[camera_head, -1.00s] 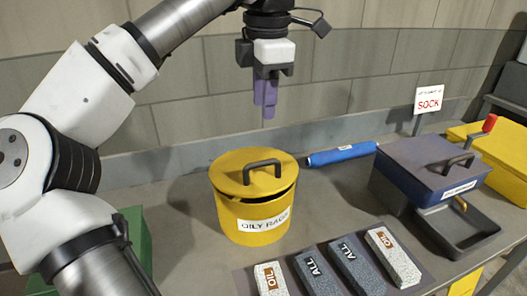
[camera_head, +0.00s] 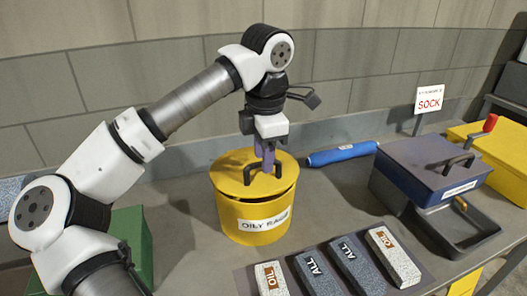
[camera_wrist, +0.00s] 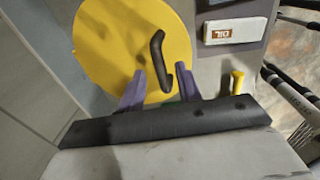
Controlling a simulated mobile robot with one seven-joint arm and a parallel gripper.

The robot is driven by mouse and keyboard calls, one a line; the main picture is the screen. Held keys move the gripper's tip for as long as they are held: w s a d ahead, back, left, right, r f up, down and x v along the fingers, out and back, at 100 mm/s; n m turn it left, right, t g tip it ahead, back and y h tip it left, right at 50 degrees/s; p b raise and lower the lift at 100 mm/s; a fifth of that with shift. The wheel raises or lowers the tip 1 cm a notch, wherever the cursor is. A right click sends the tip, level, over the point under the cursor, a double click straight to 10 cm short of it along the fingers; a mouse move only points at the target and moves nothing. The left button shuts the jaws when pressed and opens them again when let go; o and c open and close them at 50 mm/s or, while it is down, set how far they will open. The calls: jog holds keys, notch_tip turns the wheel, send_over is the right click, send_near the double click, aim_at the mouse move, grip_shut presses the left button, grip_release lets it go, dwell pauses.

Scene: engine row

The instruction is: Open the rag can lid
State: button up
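The yellow rag can (camera_head: 255,219) stands on the bench, with a white label that reads OILY RAGS. Its yellow lid (camera_head: 228,172) sits on top, slightly tilted, with a dark gap along the front right rim. A black arched handle (camera_head: 248,172) rises from the lid. My gripper (camera_head: 265,168) points down right at the handle. In the wrist view the lid (camera_wrist: 105,45) fills the upper left, and the handle (camera_wrist: 157,55) reaches down between the two purple fingers of my gripper (camera_wrist: 160,88). The fingers are apart, with space on both sides of the handle.
A blue roll (camera_head: 342,154) lies behind and right of the can. Several labelled sock blocks (camera_head: 393,256) lie on a dark mat in front. A blue-lidded box (camera_head: 425,170) stands right, and a green box (camera_head: 130,235) stands left.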

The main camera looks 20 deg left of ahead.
grip_shut()
jog(key=shift+w+r, duration=0.1)
jog(key=shift+r, duration=0.2)
dwell(0.6)
